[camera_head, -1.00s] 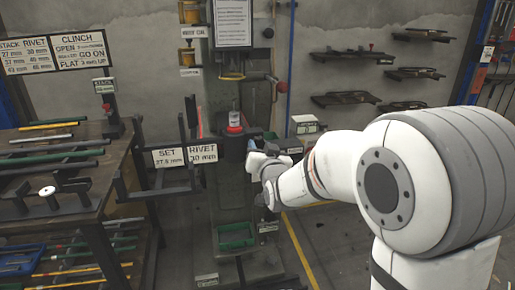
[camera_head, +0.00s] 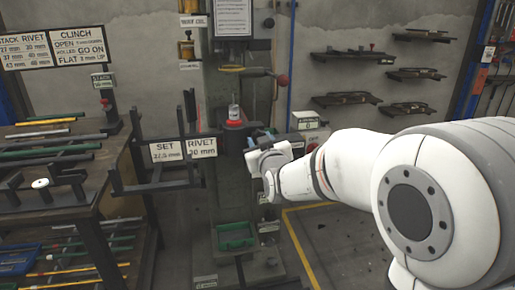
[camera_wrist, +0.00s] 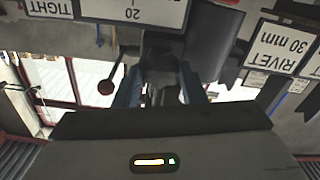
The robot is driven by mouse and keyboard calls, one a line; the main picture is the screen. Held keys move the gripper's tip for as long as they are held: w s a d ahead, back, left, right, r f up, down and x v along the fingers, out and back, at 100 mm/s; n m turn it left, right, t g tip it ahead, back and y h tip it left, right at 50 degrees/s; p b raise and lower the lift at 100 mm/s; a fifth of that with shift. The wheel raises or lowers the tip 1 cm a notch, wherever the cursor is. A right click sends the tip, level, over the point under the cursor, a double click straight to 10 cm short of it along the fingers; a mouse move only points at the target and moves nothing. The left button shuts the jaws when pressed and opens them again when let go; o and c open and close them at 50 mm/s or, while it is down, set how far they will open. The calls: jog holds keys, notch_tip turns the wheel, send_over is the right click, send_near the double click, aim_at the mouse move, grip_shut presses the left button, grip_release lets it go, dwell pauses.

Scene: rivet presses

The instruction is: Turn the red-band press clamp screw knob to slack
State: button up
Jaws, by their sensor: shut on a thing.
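The press (camera_head: 232,190) with a red band (camera_head: 234,123) around its middle stands in the centre of the head view. My gripper (camera_head: 254,140) is at the right side of this press, just below the band's height. In the wrist view my gripper (camera_wrist: 160,92) has its two blue fingers on either side of a dark knob (camera_wrist: 160,72) and is shut on it. The knob is mostly hidden by my gripper in the head view. An upside-down scale plate (camera_wrist: 130,10) reading 20 and a TIGHT label (camera_wrist: 50,7) show beside the knob.
A lever with a red ball (camera_head: 281,80) sticks out above my gripper. SET and RIVET signs (camera_head: 183,150) stand left of the press. A table with rods (camera_head: 50,150) is at the left. A small box with a red button (camera_head: 310,125) stands right of the press.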

jog(key=shift+a+f+n+b, duration=0.15)
jog(key=shift+n+b, duration=0.3)
jog(key=shift+n, duration=4.2)
jog(key=shift+d+f+n+b, duration=0.15)
jog(key=shift+n+b, duration=0.3)
jog(key=shift+n, duration=4.15)
jog(key=shift+a+f+n+b, duration=0.1)
jog(key=shift+f+n+b, duration=0.25)
jog(key=shift+n, duration=4.3)
jog(key=shift+r, duration=0.1)
jog(key=shift+s, duration=0.1)
jog(key=o, duration=0.8)
jog(key=shift+o, duration=1)
jog(key=shift+r, duration=0.15)
